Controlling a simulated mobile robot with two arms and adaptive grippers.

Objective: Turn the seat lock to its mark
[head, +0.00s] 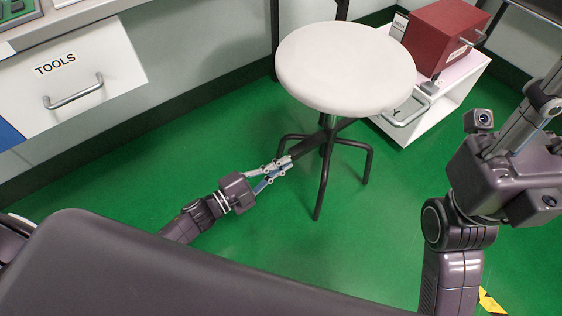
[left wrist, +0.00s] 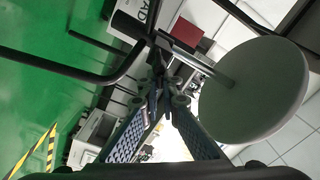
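The stool has a round white seat (head: 345,68) above dark curved legs (head: 321,185). A dark bar (head: 309,146), which looks like the seat lock lever, sticks out below the seat toward my left gripper (head: 284,163). The left fingertips come together at the bar's near end and appear shut on it. In the left wrist view the left fingertips (left wrist: 163,75) meet at a dark part beside the stool column (left wrist: 198,62), and the seat (left wrist: 262,92) fills the right side. I cannot make out any mark. My right gripper (head: 545,100) is at the right edge, partly cut off, apart from the stool.
A white drawer labelled TOOLS (head: 75,88) is at the left. A red box (head: 443,38) stands on a low white shelf unit (head: 450,88) behind the stool to the right. The green floor (head: 130,180) is clear around the stool's front.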

